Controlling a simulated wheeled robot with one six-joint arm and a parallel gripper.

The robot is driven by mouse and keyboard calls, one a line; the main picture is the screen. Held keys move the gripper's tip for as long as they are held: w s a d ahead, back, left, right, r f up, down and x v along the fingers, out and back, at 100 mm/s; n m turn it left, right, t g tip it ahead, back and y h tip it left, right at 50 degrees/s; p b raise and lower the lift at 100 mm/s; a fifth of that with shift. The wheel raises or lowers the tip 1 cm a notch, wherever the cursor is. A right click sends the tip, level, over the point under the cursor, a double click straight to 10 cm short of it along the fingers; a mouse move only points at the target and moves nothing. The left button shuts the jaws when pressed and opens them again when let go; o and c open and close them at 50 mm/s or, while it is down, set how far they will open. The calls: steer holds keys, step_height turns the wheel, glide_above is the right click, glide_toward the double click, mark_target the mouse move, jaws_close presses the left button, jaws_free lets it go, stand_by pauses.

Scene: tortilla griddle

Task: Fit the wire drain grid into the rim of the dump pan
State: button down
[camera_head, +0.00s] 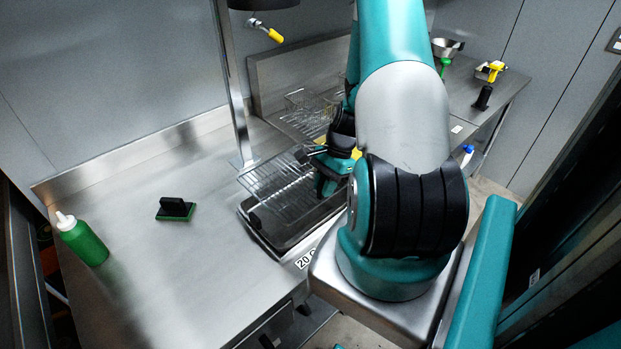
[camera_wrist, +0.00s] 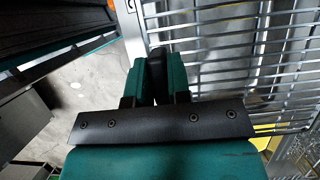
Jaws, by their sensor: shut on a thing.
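The wire drain grid (camera_head: 272,187) is a flat rack of thin metal rods, over the back left part of the dump pan in the head view. The dump pan (camera_head: 283,240) is a dark rectangular pan with a metal rim, set at the counter's front edge. My gripper (camera_head: 328,182) is shut on the grid's right side. In the wrist view the fingers (camera_wrist: 158,68) close at the grid's frame, and the grid's rods (camera_wrist: 225,45) spread to the right. Whether the grid touches the pan's rim cannot be told. My arm hides the pan's right end.
A metal post (camera_head: 238,120) rises behind the grid. A wire basket (camera_head: 308,103) lies farther back. A black and green scrubber (camera_head: 175,208) and a green bottle (camera_head: 83,240) are on the left counter (camera_head: 150,270), which is mostly clear.

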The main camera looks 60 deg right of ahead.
steer(key=shift+w+a+r, duration=0.1)
steer(key=shift+w+a, duration=0.1)
stand_by(0.3)
steer(key=shift+f+b, duration=2.05)
steer(key=shift+f, duration=0.9)
steer(key=shift+f+b, duration=0.55)
steer(key=shift+f, duration=0.5)
steer(key=c, duration=1)
jaws_free()
steer(key=shift+s, duration=0.1)
steer(key=shift+d+r, duration=0.1)
steer(key=b+v, duration=0.3)
steer(key=v, duration=1.4)
steer(key=shift+d, duration=0.15)
